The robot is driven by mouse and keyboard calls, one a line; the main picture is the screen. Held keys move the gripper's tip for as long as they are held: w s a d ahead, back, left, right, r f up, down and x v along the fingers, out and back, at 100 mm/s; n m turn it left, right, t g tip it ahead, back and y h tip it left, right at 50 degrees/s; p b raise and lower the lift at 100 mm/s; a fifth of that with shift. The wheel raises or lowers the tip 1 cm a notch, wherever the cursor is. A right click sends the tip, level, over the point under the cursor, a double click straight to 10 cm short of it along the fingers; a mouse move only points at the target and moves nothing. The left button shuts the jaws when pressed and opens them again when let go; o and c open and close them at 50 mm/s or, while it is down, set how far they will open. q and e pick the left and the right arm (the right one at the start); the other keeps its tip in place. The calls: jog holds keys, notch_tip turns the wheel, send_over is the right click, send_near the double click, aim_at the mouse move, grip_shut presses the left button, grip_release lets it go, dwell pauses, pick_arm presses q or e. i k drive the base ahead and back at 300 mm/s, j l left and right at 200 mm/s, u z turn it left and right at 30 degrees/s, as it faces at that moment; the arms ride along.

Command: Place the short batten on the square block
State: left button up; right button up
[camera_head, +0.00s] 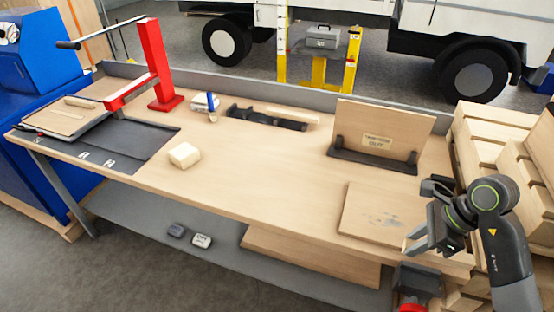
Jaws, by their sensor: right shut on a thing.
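A pale square block (184,155) lies on the left middle of the bench, with nothing on top of it. My right gripper (421,238) is over the bench's right end, above a flat board, far from the block. It is shut on a pale piece of wood that is mostly hidden by the fingers, so I cannot tell its length. A short pale batten (82,102) lies on the board at the far left. A longer pale batten (293,116) lies by the dark rack at the back. My left gripper is not in view.
The bench (245,185) is clear around the block. A red press (155,70) stands at the back left by a dark mat (125,145). An upright sign board (382,128) stands at the back right. A flat board (375,212) lies below my right gripper. Wooden crates (495,125) stand at right.

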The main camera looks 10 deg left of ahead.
aim_at(182, 151)
jog(key=u, duration=0.9)
jog(key=i+u, duration=0.45)
jog(key=i+l+u, duration=0.15)
jog(key=i+u, duration=0.3)
jog(key=i, duration=0.1)
